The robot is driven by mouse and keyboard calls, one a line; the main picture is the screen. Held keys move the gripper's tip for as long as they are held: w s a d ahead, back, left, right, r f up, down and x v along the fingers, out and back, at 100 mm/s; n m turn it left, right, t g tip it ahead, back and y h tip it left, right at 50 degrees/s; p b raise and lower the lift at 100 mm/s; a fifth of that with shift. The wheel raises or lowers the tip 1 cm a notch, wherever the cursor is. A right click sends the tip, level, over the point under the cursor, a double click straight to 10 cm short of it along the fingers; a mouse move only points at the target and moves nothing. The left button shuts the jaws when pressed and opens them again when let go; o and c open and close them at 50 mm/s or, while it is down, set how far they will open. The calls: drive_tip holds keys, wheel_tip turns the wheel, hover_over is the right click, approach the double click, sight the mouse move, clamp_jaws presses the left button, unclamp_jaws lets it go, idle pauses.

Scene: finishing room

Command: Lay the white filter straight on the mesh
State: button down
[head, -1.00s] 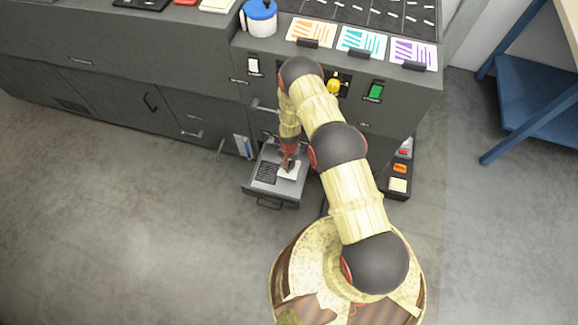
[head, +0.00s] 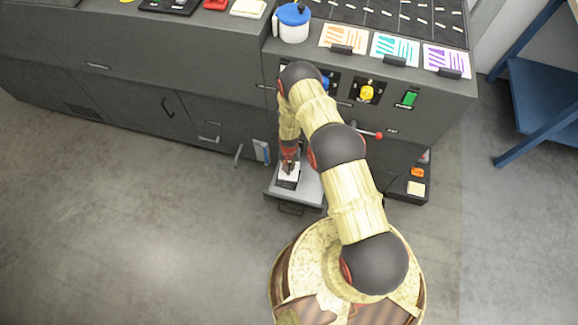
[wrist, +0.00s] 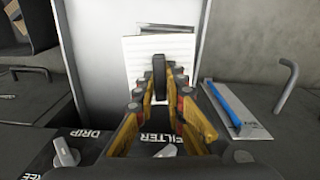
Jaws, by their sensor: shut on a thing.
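The white filter (head: 290,168) is a small pale sheet at my gripper (head: 289,166), over the open grey drawer (head: 311,189). The dark mesh (head: 287,184) shows just in front of the filter's near edge; the rest of it is hidden. In the wrist view the filter (wrist: 133,60) looks roughly square to the drawer's sides. A dark upright tab (wrist: 159,68) stands at its middle, and my gripper (wrist: 160,84) is shut on it. I cannot tell whether the filter touches the mesh or hangs slightly above it.
The dark cabinet front (head: 205,90) rises behind the drawer. A panel with a blue strip (wrist: 232,105) and a bent handle (wrist: 287,80) are on the right in the wrist view. A small tray with an orange item (head: 417,172) is right of the drawer. Floor at left is clear.

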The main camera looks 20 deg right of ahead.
drive_tip(key=shift+f+b, duration=1.9)
drive_tip(key=shift+f, duration=1.95)
drive_tip(key=shift+f+b, duration=0.5)
drive_tip(key=shift+f, duration=0.1)
drive_tip(key=c, duration=1.8)
unclamp_jaws()
drive_tip(key=shift+o, duration=0.2)
wheel_tip(320, 180, up, 12)
drive_tip(key=shift+s, duration=0.1)
